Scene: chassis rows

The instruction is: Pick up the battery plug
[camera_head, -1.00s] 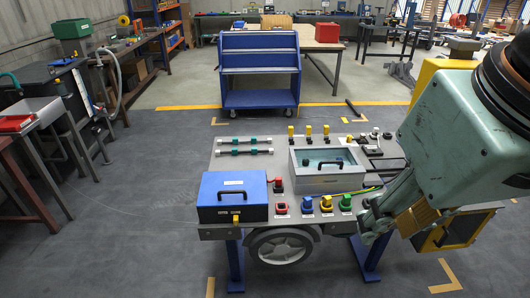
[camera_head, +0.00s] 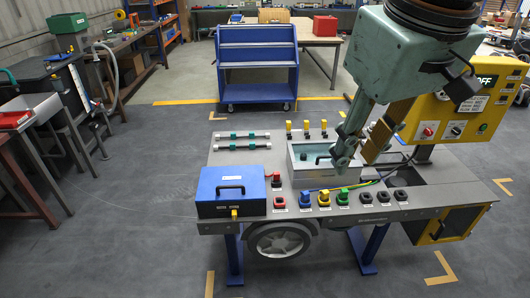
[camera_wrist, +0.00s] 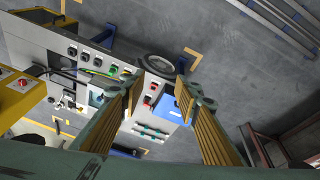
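A small red plug-like part (camera_head: 277,181) stands beside the box, and a red socket (camera_head: 279,201) is at the front edge; I cannot tell for certain which is the battery plug. In the wrist view two red parts show between the fingers, one farther (camera_wrist: 154,87) and one nearer (camera_wrist: 147,101), with the blue box (camera_wrist: 175,108) beside them. My gripper (camera_head: 354,157) hangs over the right side of the grey tray. In the wrist view my gripper (camera_wrist: 156,88) is open and empty.
Blue (camera_head: 304,199), yellow (camera_head: 324,198) and green (camera_head: 342,196) sockets line the front edge, with black ones to their right. The grey tray (camera_head: 310,172) stands behind them. Yellow levers (camera_head: 306,128) rise at the back. A yellow control box (camera_head: 455,120) is right.

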